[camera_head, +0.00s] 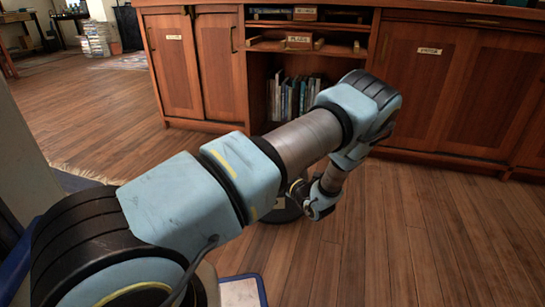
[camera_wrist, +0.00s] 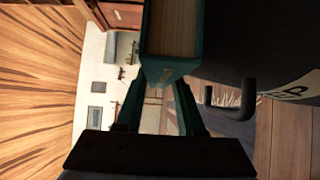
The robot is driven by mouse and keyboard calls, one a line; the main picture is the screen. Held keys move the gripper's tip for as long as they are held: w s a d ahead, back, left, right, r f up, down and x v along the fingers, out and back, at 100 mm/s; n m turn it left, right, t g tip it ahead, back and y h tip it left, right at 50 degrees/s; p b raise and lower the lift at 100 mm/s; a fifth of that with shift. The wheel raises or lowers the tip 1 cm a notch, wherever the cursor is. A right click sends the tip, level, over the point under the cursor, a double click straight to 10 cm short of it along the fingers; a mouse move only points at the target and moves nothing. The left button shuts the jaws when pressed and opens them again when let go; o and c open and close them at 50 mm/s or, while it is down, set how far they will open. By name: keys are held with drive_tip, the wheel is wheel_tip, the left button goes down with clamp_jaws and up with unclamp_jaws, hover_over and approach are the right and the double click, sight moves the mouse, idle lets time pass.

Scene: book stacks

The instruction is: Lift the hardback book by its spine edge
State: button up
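In the head view, my arm hides the gripper's fingers and the book cannot be made out.
A wooden cabinet (camera_head: 200,62) with labelled doors stands behind my arm. Its open shelf holds several upright books (camera_head: 291,98). The wooden floor at right (camera_head: 440,235) is clear.

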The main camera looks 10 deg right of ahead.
clamp_jaws()
drive_tip(key=shift+r, duration=0.1)
idle(0.9)
